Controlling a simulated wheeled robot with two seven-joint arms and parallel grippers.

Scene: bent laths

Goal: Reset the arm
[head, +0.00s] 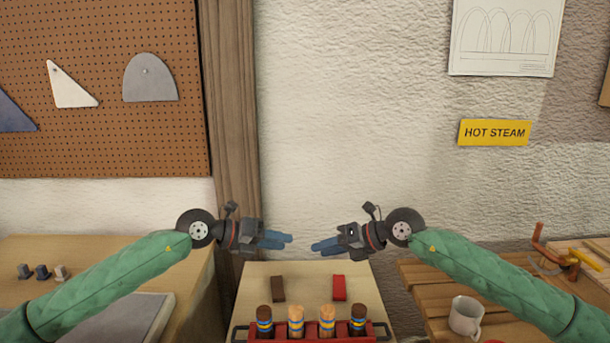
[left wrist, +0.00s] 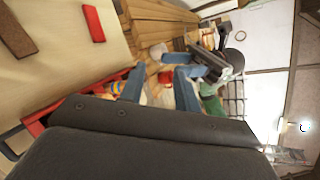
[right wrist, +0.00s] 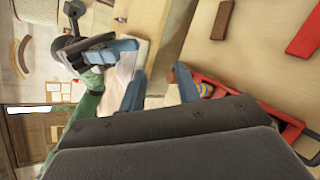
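My left gripper (head: 284,240) is raised above the far part of the small table, pointing right. Its blue fingers are apart with nothing between them in the left wrist view (left wrist: 160,86). My right gripper (head: 318,247) is raised at about the same height, pointing left toward it. Its blue fingers are also apart and empty in the right wrist view (right wrist: 160,88). The two grippers face each other with a small gap and do not touch. Both forearms have green sleeves.
The small table (head: 249,290) bears a brown block (head: 278,289), a red block (head: 339,288) and a red rack (head: 285,337) of several banded, round-topped pieces. A slatted bench (head: 421,279) with a white mug (head: 466,316) is at right. Another bench (head: 60,247) is at left.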

